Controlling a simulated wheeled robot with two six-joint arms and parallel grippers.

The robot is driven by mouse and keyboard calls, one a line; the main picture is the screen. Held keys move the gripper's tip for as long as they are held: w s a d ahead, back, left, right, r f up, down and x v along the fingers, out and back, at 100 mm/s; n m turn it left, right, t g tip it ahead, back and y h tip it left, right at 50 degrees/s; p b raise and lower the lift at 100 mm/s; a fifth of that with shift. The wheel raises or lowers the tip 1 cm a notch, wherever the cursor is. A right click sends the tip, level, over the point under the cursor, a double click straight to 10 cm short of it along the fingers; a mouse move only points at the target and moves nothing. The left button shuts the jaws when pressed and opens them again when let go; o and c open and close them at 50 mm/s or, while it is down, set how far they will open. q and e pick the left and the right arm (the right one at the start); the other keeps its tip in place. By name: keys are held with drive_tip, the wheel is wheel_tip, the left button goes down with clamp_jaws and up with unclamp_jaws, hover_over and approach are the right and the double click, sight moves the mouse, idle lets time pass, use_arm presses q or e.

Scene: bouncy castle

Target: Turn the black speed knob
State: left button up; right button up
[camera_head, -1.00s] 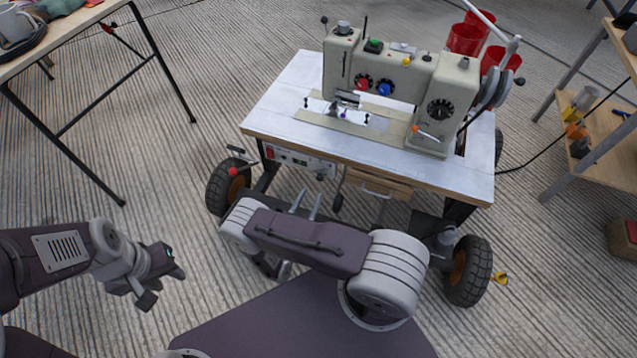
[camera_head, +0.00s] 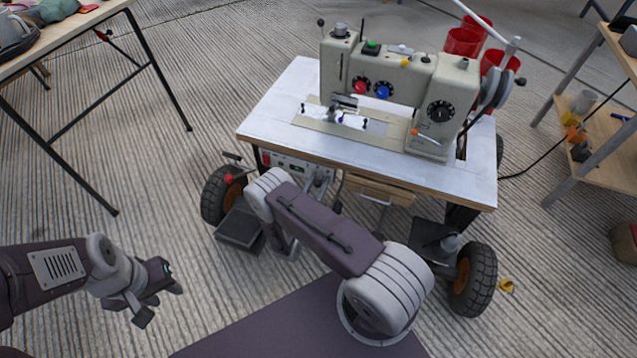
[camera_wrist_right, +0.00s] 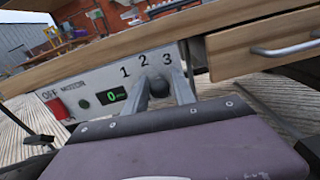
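The black speed knob (camera_wrist_right: 158,86) is on the control panel under the front edge of the sewing table, below the printed numbers 1, 2, 3. My right gripper (camera_wrist_right: 159,82) has its two fingers pointing at the panel, one on each side of the knob. They look apart, and I cannot tell whether they touch it. The green display (camera_wrist_right: 112,95) reads 0. In the head view, the panel (camera_head: 283,162) is partly hidden by my right arm. My left gripper (camera_head: 161,304) is open and empty at the lower left, far from the machine.
A red power switch (camera_wrist_right: 57,107) sits at the panel's left end. A wooden drawer (camera_wrist_right: 262,45) with a metal handle is right of the knob. The sewing machine (camera_head: 385,85) stands on the wheeled table (camera_head: 270,110). A shelf (camera_head: 612,150) is at right.

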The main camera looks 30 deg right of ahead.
clamp_jaws()
drive_tip(key=shift+w+a+r+n, duration=0.15)
drive_tip(key=shift+w+n, duration=0.05)
drive_tip(key=shift+n, duration=0.8)
drive_tip(key=n, duration=0.2)
drive_tip(key=shift+w+a+n+p, duration=0.25)
drive_tip(key=shift+n+p, duration=0.05)
drive_tip(key=shift+w+a+f+n+b, duration=0.15)
drive_tip(key=shift+w+a+n, duration=0.1)
drive_tip(key=shift+n, duration=0.95)
drive_tip(key=shift+w+a+n+b, duration=0.15)
drive_tip(key=shift+w+n, duration=0.1)
drive_tip(key=shift+n, duration=0.95)
drive_tip(key=shift+w+a+f+n+b, duration=0.1)
drive_tip(key=shift+w+a+n, duration=0.15)
drive_tip(key=shift+n, duration=0.95)
